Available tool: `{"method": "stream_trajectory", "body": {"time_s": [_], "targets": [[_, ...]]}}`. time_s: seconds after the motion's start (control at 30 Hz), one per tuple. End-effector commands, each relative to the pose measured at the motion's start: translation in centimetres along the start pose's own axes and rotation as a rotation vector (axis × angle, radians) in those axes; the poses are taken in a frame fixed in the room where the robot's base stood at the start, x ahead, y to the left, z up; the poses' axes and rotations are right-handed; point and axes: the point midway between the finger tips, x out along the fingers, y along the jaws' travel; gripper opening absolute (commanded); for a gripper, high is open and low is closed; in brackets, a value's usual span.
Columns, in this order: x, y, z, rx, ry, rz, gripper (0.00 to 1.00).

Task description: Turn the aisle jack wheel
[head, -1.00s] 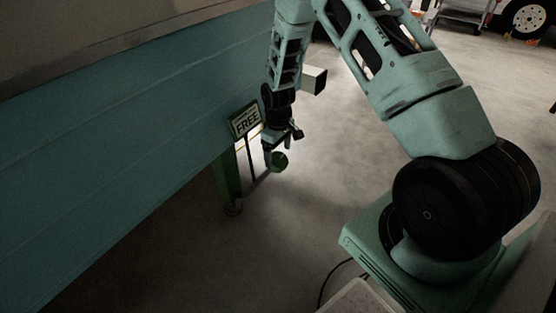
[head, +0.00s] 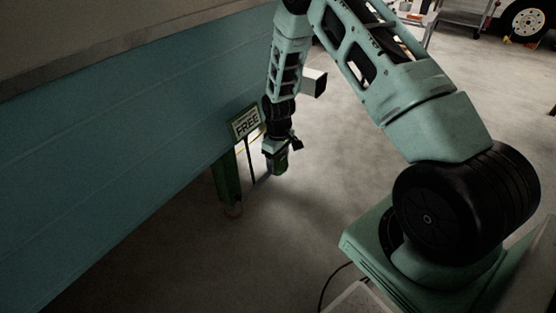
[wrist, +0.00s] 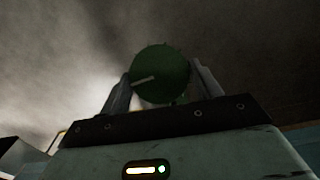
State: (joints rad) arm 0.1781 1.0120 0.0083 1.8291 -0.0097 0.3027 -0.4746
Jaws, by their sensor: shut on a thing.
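The jack wheel is a round green disc with a pale line on its face, seen in the wrist view (wrist: 161,72). In the head view it is a small dark green patch (head: 281,162), mostly covered by my gripper (head: 277,167). In the wrist view my gripper (wrist: 162,84) has one finger on each side of the disc and is shut on it. The green jack leg (head: 227,181) stands beside the camper's lower edge, left of my gripper. The shaft between leg and wheel is hard to make out.
A sign reading "FREE" (head: 246,123) stands on a thin post just left of my gripper. The blue camper side (head: 120,150) fills the left. The concrete floor (head: 330,170) right of my gripper is clear. A cart (head: 462,15) stands far back.

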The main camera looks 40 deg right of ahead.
Motion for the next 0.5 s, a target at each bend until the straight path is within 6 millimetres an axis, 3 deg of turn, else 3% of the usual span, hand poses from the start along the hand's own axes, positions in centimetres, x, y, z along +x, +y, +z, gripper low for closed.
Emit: {"method": "stream_trajectory", "body": {"time_s": [0.5], "targets": [[-0.22, 0.42, 0.1, 0.266, -0.004, -0.153, 0.41]]}}
